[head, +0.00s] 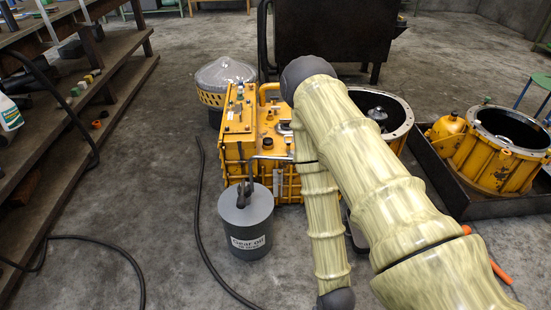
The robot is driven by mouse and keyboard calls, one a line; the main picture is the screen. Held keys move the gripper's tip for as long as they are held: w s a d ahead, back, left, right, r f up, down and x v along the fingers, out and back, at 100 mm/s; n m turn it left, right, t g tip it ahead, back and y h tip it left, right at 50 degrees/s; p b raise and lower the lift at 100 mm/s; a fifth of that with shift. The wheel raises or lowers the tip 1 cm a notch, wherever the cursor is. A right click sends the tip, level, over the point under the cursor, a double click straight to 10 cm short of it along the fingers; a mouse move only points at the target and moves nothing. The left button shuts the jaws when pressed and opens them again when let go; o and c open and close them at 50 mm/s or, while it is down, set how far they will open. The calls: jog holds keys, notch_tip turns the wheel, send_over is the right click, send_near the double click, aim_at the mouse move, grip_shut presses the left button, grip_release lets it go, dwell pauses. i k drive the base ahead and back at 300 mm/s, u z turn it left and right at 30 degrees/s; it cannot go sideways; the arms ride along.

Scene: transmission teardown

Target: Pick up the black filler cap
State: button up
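The yellow transmission housing (233,135) stands on the floor at the middle of the head view. Small dark fittings show on its top, one of them a dark round knob (267,143). I cannot tell whether any of these is the black filler cap. My arm crosses in front of the housing's right part and hides some of it. No gripper fingers can be made out, so my gripper's place and state do not show.
A grey gear oil can (246,225) stands in front of the housing. A black tray (480,208) holds a yellow bell housing (480,160) at right. Wooden steps (45,160) with small parts are at left. A black hose (203,225) lies on the floor.

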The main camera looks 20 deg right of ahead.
aim_at(267, 141)
jog(key=z, duration=0.85)
jog(key=i, duration=0.8)
